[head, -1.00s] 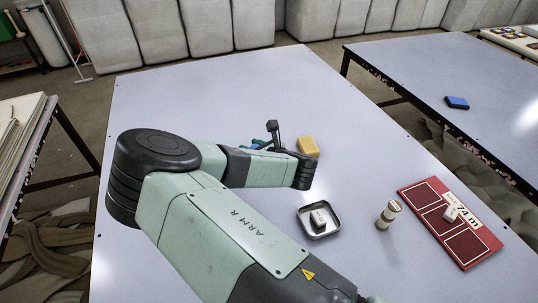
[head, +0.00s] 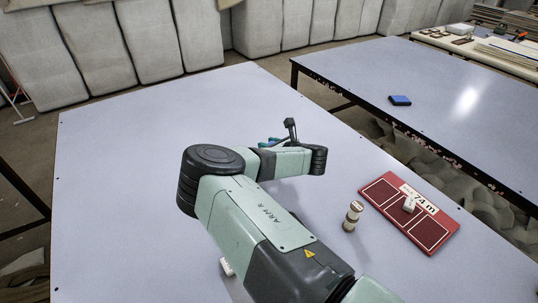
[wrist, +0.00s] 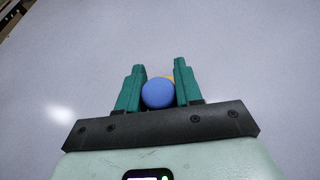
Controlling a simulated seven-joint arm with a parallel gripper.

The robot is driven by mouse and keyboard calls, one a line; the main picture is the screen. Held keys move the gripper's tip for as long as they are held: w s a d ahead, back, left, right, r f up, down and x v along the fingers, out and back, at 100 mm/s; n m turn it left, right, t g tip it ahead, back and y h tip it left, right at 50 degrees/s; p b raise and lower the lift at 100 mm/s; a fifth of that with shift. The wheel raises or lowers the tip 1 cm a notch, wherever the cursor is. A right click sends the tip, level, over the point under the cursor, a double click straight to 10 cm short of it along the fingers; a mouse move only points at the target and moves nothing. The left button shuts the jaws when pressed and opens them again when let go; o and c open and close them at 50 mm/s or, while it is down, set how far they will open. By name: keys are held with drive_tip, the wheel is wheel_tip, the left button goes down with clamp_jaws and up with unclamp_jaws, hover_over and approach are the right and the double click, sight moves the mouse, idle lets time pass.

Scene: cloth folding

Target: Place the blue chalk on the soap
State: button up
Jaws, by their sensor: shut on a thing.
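The blue chalk (wrist: 158,94) shows as a round blue end between the two teal fingers of my gripper (wrist: 159,68) in the wrist view. The gripper is shut on it. A sliver of yellow, likely the soap (wrist: 168,77), shows just beyond the chalk. The gap between chalk and soap cannot be judged. In the head view my gripper (head: 266,143) is partly hidden behind my wrist, above the table. There the chalk cannot be made out and the soap is hidden behind my arm.
A red board (head: 431,232) with a small white block (head: 409,204) lies on the table's right side. A pale cylinder (head: 353,216) stands left of it. A small white thing (head: 227,266) shows beside my arm. A blue block (head: 400,100) lies on another table.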

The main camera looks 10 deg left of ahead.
drive_tip(key=shift+f, duration=2.05)
drive_tip(key=shift+f, duration=0.1)
drive_tip(key=o, duration=1)
